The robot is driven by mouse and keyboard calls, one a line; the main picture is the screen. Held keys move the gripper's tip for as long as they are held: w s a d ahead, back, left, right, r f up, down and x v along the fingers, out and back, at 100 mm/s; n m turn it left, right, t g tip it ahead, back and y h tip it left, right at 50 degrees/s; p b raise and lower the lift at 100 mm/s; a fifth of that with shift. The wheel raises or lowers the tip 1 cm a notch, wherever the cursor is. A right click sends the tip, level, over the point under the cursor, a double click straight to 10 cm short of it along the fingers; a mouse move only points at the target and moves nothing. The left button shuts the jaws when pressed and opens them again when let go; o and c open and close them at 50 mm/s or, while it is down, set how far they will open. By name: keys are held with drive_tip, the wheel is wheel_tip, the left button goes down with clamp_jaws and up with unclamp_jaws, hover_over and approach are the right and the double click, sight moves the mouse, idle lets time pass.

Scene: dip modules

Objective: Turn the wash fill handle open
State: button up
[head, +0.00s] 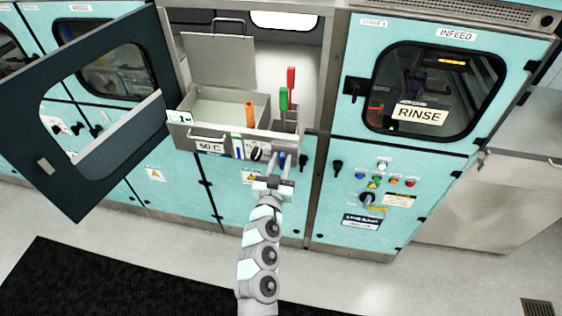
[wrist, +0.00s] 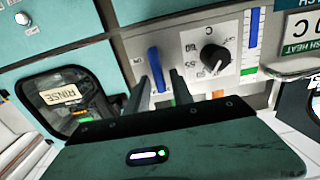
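The wash fill handle looks to be the blue lever (wrist: 156,70) on the pale control panel in the wrist view. In the head view it is a small blue spot (head: 281,158), partly hidden by my gripper. My gripper (head: 281,160) is at the panel front below the open tank. In the wrist view its two dark fingers (wrist: 160,80) are apart, with the blue lever between them. I cannot tell whether either finger touches the lever. The lever's lower end is partly hidden by the gripper.
A black knob (wrist: 215,58) sits close beside the lever, with a blue gauge strip (wrist: 254,28) beyond it. The open dark door (head: 90,170) swings out at left. The tank (head: 220,108) holds an orange piece (head: 249,112). The RINSE cabinet window (head: 430,90) is at right.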

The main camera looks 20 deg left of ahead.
clamp_jaws()
drive_tip(key=shift+n, duration=0.3)
idle(0.3)
drive_tip(key=n+b, duration=0.1)
drive_tip(key=n, duration=0.3)
drive_tip(key=a+n+b, duration=0.1)
drive_tip(key=n+b, duration=0.1)
drive_tip(key=n, duration=0.2)
drive_tip(key=shift+s+a+f, duration=0.15)
drive_tip(key=shift+f, duration=0.05)
drive_tip(key=shift+a+f+n, duration=0.1)
drive_tip(key=shift+f+n, duration=0.1)
drive_tip(key=shift+n, duration=1.35)
drive_tip(key=shift+a+f+n, duration=0.1)
drive_tip(key=shift+f+n, duration=0.05)
drive_tip(key=shift+n, duration=1.35)
drive_tip(key=shift+f+n, duration=0.2)
drive_tip(key=shift+n, duration=1.35)
